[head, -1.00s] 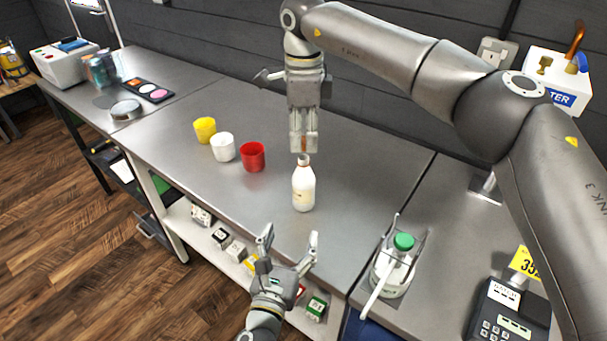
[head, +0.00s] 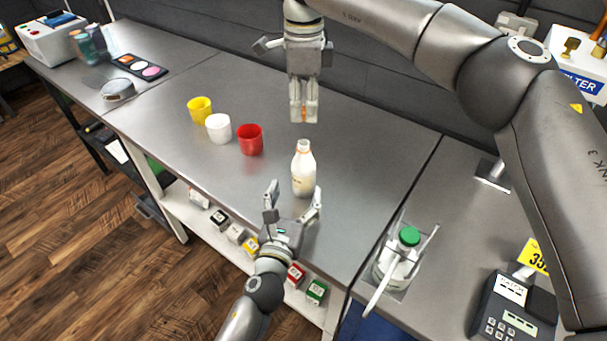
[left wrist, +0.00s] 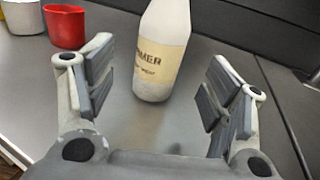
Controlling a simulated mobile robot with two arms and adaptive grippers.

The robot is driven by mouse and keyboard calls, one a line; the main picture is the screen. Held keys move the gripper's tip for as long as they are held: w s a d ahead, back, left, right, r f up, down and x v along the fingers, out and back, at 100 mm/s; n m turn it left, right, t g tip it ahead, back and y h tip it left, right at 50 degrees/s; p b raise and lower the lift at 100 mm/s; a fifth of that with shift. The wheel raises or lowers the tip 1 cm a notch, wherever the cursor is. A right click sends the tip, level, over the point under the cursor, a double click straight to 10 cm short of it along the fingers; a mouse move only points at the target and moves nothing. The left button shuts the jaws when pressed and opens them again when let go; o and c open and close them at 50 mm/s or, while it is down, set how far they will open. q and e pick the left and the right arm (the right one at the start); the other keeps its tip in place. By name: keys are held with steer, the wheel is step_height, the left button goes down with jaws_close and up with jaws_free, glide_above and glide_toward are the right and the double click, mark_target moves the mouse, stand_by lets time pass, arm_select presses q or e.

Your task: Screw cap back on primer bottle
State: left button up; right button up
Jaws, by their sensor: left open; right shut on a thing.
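The white primer bottle (head: 303,175) stands upright and uncapped on the metal bench; its cream label shows in the left wrist view (left wrist: 162,60). My right gripper (head: 304,117) is shut on a small orange cap (head: 303,113), mostly hidden by the fingers. It hangs above the bottle mouth with a visible gap. My left gripper (head: 294,192) is open at the near side of the bottle. In the left wrist view its two fingers (left wrist: 158,98) are spread, with the bottle standing ahead between them, apart from both.
Yellow (head: 200,110), white (head: 218,128) and red (head: 250,139) cups stand left of the bottle. A green-capped bottle in a holder (head: 397,262) stands to the right. Small boxes sit on the shelf below. The bench behind the bottle is clear.

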mark_target(301, 181)
arm_select(q)
steer(key=x, duration=0.7)
steer(key=shift+w+d, duration=0.15)
steer(key=shift+w, duration=0.2)
arm_select(e)
steer(key=shift+s+r, duration=0.1)
arm_select(q)
steer(key=shift+r, duration=0.1)
steer(key=shift+c, duration=0.4)
steer(key=c, duration=1.4)
steer(key=shift+c, duration=0.3)
arm_select(e)
steer(key=shift+f, duration=2.5)
